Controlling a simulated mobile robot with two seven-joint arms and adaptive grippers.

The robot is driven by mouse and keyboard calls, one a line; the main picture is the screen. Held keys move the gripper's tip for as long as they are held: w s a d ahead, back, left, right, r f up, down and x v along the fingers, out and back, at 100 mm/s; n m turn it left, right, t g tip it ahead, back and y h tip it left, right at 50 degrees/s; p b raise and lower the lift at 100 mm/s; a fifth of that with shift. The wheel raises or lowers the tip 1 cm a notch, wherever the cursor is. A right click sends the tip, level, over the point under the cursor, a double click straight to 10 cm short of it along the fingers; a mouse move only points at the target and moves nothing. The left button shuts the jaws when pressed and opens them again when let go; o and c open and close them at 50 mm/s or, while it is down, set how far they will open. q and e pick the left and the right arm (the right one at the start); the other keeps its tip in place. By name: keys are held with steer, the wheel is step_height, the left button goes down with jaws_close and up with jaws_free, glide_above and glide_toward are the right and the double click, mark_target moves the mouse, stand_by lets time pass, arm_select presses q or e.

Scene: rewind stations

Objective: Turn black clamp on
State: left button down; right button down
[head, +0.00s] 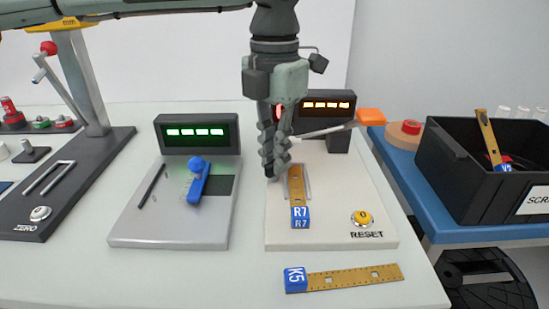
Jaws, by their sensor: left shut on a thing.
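My left gripper (273,168) comes down from above onto the pale right-hand station (325,215). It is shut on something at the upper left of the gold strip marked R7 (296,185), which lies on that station. The fingers cover what they hold; it appears to be the black clamp, but its shape and angle are hidden. The station's display (327,105) is lit orange. A thin pale lever with an orange paddle (371,116) reaches right from beside the fingers. My right gripper is not in view.
The middle station has a blue clamp (199,182) and a green-lit display (196,132). A gold strip marked K5 (345,279) lies in front. A yellow RESET button (361,217) is at the station's front right. A black bin (480,175) stands on the blue table.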

arm_select(q)
steer(key=m, duration=0.3)
steer(key=shift+m+b, duration=0.35)
steer(key=shift+m, duration=0.05)
steer(key=m, duration=0.4)
steer(key=shift+w, duration=0.1)
steer(key=shift+m, duration=0.8)
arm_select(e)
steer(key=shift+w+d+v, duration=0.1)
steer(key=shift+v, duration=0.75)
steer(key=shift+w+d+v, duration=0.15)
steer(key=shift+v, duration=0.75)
arm_select(q)
steer(key=shift+r+b, duration=0.1)
steer(key=shift+b, duration=0.2)
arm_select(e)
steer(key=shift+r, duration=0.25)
arm_select(q)
steer(key=c, duration=1.6)
jaws_free()
steer(key=shift+o, duration=0.2)
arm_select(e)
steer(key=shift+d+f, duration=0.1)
